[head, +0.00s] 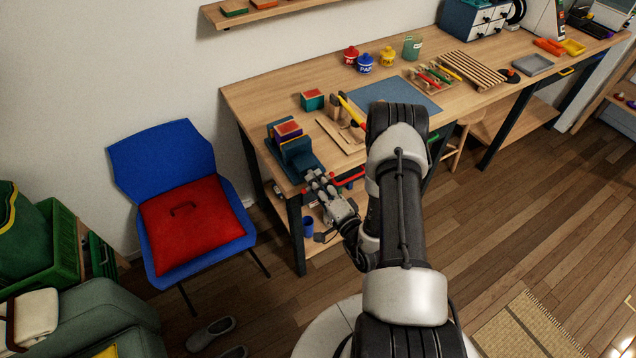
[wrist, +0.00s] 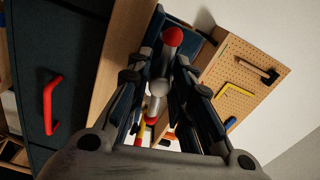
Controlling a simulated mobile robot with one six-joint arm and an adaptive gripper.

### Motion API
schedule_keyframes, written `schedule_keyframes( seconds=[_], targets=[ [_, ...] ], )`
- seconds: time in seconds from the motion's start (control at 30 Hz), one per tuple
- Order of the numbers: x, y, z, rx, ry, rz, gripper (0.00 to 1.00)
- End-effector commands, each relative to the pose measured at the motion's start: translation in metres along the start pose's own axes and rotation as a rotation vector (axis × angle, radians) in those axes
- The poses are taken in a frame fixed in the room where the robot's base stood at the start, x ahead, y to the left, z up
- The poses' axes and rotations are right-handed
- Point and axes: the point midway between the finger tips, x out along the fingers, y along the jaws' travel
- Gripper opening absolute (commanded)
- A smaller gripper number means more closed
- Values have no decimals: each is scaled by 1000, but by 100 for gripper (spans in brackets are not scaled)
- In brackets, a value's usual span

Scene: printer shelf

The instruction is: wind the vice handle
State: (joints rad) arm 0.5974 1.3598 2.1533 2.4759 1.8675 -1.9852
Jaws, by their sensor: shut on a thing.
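The blue vice (head: 297,153) sits at the near left corner of the wooden workbench (head: 262,92), with a coloured block in its jaws. My gripper (head: 316,182) is just in front of the vice at the bench edge. In the wrist view, the vice handle (wrist: 158,88) is a grey bar with a red knob at each end and lies between my fingers. My gripper (wrist: 160,72) is shut on the handle. In the head view my fingers hide most of the handle. The vice body is mostly hidden in the wrist view.
A dark drawer front with a red pull (wrist: 52,104) is close to my gripper under the bench. A blue chair with a red cushion (head: 190,222) stands left of the bench. A blue cup (head: 308,227) is on the lower shelf. A pegboard (wrist: 238,85) shows in the wrist view.

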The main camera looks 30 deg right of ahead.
Motion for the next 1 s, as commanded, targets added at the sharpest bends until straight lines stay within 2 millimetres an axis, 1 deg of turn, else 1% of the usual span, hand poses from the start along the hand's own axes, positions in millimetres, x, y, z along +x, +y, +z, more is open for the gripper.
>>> schedule_keyframes(
  seconds=[0.17, 0.37, 1.0],
  targets=[
    [0, 0, 0, 55, 1, -1, 0],
    [0, 0, -1, 188, 1, -2, 0],
    [1, -1, -1, 789, 0, -3, 0]
  ],
)
